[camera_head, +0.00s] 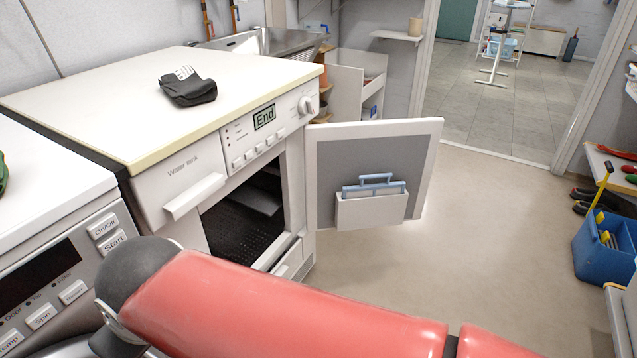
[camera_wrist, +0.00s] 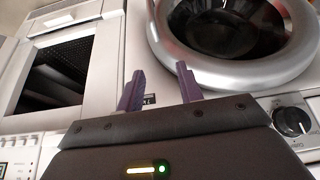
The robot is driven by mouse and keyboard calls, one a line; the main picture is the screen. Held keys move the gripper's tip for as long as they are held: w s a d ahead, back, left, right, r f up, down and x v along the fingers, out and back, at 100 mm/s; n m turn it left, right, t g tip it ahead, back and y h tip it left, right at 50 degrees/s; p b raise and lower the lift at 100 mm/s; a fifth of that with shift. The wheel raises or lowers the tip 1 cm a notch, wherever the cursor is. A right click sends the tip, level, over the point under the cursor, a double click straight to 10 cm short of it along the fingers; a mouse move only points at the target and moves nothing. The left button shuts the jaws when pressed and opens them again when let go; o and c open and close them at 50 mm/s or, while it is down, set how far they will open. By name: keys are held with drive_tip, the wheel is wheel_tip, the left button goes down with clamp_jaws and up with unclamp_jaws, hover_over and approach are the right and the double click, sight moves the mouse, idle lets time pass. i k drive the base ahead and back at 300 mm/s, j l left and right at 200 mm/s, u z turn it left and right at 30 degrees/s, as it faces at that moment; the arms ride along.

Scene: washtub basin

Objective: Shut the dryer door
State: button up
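The dryer (camera_head: 165,190) is white with a cream top and a display reading "End". Its front opening (camera_head: 250,215) is dark and uncovered. The dryer door (camera_head: 325,185) stands wide open, swung out to the right, with its grey inner face and a small pocket showing. In the wrist view the dryer opening (camera_wrist: 55,75) is at the left; I cannot make out the door there. My gripper (camera_wrist: 161,88) is open and empty, its two purple fingers apart in front of the washer's front. In the head view the gripper is hidden.
A washer (camera_head: 60,255) stands left of the dryer; its round door ring (camera_wrist: 180,60) shows in the wrist view. A dark cloth item (camera_head: 188,90) lies on the dryer top. My red arm crosses the foreground. Floor (camera_head: 480,235) right of the door is clear up to a blue bin (camera_head: 602,255).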

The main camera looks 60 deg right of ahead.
sight(336, 154)
drive_tip(key=l+u, duration=0.1)
drive_tip(key=u, duration=0.8)
drive_tip(key=k+l+u, duration=0.1)
drive_tip(key=u, duration=0.8)
drive_tip(key=k+u, duration=0.1)
drive_tip(key=u, duration=0.4)
drive_tip(key=k+l+u, duration=0.1)
drive_tip(key=k+u, duration=0.15)
drive_tip(key=k, duration=0.8)
drive_tip(key=k+u, duration=0.25)
drive_tip(key=k, duration=0.8)
drive_tip(key=k+l+u, duration=0.15)
drive_tip(key=k+u, duration=0.25)
drive_tip(key=k, duration=0.15)
drive_tip(key=k+u, duration=0.4)
drive_tip(key=k, duration=0.15)
drive_tip(key=k+j+u, duration=0.15)
drive_tip(key=k+u, duration=0.3)
drive_tip(key=k+z, duration=0.1)
drive_tip(key=z, duration=0.3)
drive_tip(key=k+l+z, duration=0.1)
drive_tip(key=z, duration=0.3)
drive_tip(key=k+l+z, duration=0.1)
drive_tip(key=z, duration=0.3)
drive_tip(key=k+l+z, duration=0.1)
drive_tip(key=z, duration=0.3)
drive_tip(key=k+j+z, duration=0.15)
drive_tip(key=k+j, duration=0.35)
drive_tip(key=k, duration=0.1)
